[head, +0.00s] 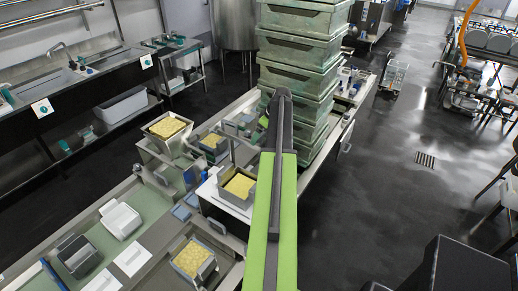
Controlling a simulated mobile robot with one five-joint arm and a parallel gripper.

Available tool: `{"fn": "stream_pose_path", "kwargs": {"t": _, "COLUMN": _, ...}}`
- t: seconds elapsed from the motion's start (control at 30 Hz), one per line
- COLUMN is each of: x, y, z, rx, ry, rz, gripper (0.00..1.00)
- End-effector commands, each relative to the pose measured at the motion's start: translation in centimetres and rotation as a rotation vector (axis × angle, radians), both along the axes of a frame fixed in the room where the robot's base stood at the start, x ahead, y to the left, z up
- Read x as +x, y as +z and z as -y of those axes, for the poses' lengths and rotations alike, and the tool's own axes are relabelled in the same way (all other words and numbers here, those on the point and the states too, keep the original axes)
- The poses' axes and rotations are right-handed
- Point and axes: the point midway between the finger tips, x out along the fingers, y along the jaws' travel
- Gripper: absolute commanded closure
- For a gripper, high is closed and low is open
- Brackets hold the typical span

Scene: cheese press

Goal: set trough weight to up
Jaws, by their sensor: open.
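Several metal troughs hold pale yellow cheese curd. One trough (148,143) stands raised at the back left, and another (222,193) sits in the middle, just left of my arm. A third trough (207,270) is at the bottom centre. A thin grey bar (232,137) runs above the middle trough toward my arm. I cannot tell whether it belongs to the trough weight, or whether the weight is up or down. My green arm crosses the right middle of the view and hides part of the bench. My gripper does not show.
A tall stack of green crates (300,50) stands behind my arm. A sink counter (65,80) lines the far left. Dark floor (400,190) on the right is mostly clear.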

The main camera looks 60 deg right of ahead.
Motion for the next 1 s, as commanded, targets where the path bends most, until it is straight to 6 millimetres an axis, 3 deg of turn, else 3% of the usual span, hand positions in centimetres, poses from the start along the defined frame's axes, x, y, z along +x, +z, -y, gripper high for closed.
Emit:
{"fn": "stream_pose_path", "kwargs": {"t": 0.03, "x": 0.5, "y": -2.0, "z": 0.0, "rx": 0.0, "ry": 0.001, "rz": 0.0, "gripper": 0.0}}
{"fn": "stream_pose_path", "kwargs": {"t": 0.13, "x": 1.1, "y": -3.2, "z": 0.0, "rx": -0.001, "ry": 0.002, "rz": 0.0, "gripper": 0.0}}
{"fn": "stream_pose_path", "kwargs": {"t": 0.47, "x": 1.4, "y": -3.4, "z": 0.0, "rx": 0.0, "ry": 0.001, "rz": 0.0, "gripper": 0.0}}
{"fn": "stream_pose_path", "kwargs": {"t": 1.0, "x": 1.4, "y": -3.4, "z": 0.0, "rx": 0.0, "ry": 0.001, "rz": 0.0, "gripper": 0.68}}
